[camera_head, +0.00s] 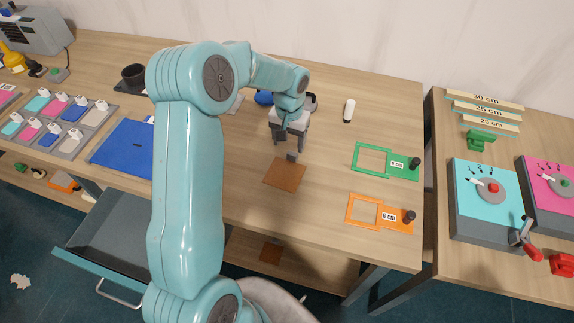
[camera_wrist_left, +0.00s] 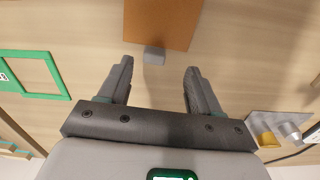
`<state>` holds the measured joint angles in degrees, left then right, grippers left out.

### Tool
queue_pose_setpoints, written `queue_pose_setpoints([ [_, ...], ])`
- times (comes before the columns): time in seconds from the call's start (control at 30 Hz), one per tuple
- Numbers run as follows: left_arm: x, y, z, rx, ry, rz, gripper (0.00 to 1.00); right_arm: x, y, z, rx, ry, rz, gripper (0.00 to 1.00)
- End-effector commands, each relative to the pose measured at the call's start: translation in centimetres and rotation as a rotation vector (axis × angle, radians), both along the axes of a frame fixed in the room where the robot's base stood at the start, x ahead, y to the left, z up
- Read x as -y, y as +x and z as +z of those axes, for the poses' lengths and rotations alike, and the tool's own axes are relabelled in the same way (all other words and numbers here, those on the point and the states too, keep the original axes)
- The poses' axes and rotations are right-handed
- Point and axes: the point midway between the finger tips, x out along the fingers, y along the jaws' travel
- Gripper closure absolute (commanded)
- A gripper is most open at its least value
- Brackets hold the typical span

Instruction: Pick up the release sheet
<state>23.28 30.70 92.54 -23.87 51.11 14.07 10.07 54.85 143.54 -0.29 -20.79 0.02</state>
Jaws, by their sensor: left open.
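A square brown sheet (camera_head: 285,174), which I take to be the release sheet, lies flat on the wooden table near its front edge. In the left wrist view the brown sheet (camera_wrist_left: 163,20) is at the top, with a small grey tab (camera_wrist_left: 154,55) at its edge. My left gripper (camera_head: 291,152) is just behind the sheet in the head view. It is open and empty; in the left wrist view its fingertips (camera_wrist_left: 159,67) lie on either side of the tab's line, with the tab just past them. Contact with the tab cannot be told. My right gripper is not in view.
A green frame (camera_head: 371,160) and an orange frame (camera_head: 363,211) lie to the right of the sheet. A white bottle (camera_head: 349,110) is behind. A blue mat (camera_head: 123,146) lies left, above an open drawer (camera_head: 110,240). The tabletop around the sheet is clear.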

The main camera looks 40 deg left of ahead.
Motion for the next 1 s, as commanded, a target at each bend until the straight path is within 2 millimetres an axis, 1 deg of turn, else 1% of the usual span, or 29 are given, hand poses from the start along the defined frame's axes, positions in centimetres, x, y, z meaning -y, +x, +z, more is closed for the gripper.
queue_pose_setpoints([
  [0.13,0.2,0.2,-1.2,-0.004,-0.002,-0.001,0.36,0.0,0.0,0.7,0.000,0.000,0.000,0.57],
  [0.27,0.4,0.5,-3.3,-0.004,-0.003,-0.002,0.36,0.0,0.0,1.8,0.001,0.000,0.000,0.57],
  [0.3,0.3,0.6,-4.0,-0.003,-0.001,-0.001,0.36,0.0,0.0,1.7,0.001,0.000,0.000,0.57],
  [0.4,0.3,0.7,-5.1,-0.001,0.000,0.000,0.36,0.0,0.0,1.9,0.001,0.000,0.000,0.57],
  [0.5,0.3,0.8,-5.5,0.000,0.000,0.000,0.36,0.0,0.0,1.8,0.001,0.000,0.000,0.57],
  [0.67,0.3,0.8,-5.5,0.001,0.000,0.000,0.36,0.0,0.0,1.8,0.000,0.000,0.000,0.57],
  [0.7,0.3,0.8,-5.5,0.001,0.000,0.000,0.49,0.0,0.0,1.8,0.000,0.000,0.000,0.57],
  [0.77,0.3,0.8,-5.5,0.001,0.000,0.000,0.69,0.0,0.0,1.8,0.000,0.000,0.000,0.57],
  [0.8,0.3,0.8,-5.5,0.001,0.000,0.000,0.82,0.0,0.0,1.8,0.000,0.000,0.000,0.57],
  [0.83,0.3,0.8,-5.5,0.001,0.000,0.000,0.92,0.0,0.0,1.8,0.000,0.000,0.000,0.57],
  [0.87,0.3,0.8,-5.5,0.001,0.000,-0.001,0.96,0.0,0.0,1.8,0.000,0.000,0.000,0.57],
  [1.0,0.3,0.8,-5.4,0.001,0.000,-0.001,0.96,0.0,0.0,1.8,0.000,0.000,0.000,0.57],
])
